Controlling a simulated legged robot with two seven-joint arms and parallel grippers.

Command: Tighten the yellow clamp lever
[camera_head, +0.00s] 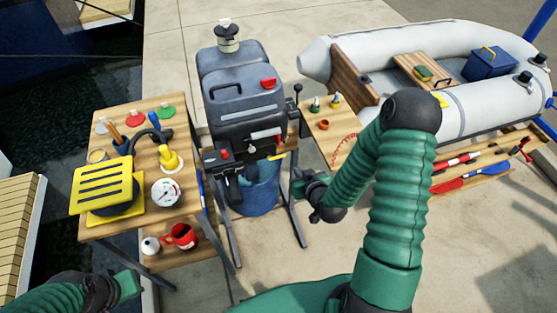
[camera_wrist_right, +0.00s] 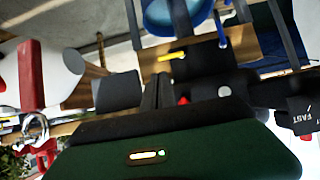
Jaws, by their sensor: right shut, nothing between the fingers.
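The yellow clamp lever (camera_head: 277,156) is a small bar low on the right side of the outboard motor (camera_head: 243,112), at its bracket. It also shows in the right wrist view as a short yellow bar (camera_wrist_right: 171,56), beyond the fingertips. My right gripper (camera_head: 299,183) is shut and empty, to the right of and a little below the lever, apart from it in the picture. Its dark fingers (camera_wrist_right: 157,92) lie together in the wrist view. My left gripper (camera_head: 126,284) is low at the left, away from the motor; its jaw opening is unclear.
A blue bucket (camera_head: 259,190) stands under the motor. Stand legs rise near my right gripper. A grey inflatable boat (camera_head: 470,110) lies at the right.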

